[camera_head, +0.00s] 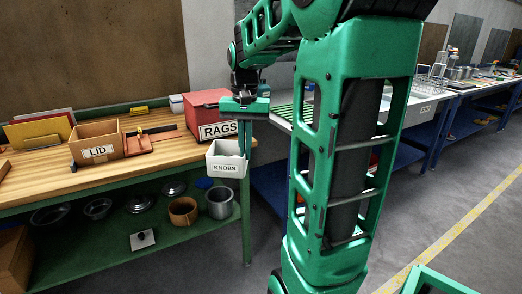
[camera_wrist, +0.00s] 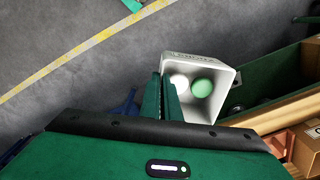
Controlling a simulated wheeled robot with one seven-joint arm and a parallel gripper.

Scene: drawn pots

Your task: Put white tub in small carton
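The white tub (camera_head: 226,165), labelled KNOBS, hangs upright in the air by the right front corner of the wooden bench. In the wrist view the tub (camera_wrist: 222,67) shows a white and a green round knob inside. My gripper (camera_head: 245,145) points down at the tub's right side; in the wrist view its fingers (camera_wrist: 165,98) are closed on the tub's wall. The small open carton (camera_head: 97,152), labelled LID, stands on the bench left of the tub. Its inside is only partly visible.
A red RAGS box (camera_head: 207,110) stands behind the tub. An orange-red tray (camera_head: 137,144) sits against the carton's right side. Yellow and red boards (camera_head: 40,130) stand at the back left. Pots and lids fill the green lower shelf (camera_head: 110,235). Bench wood between tray and tub is clear.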

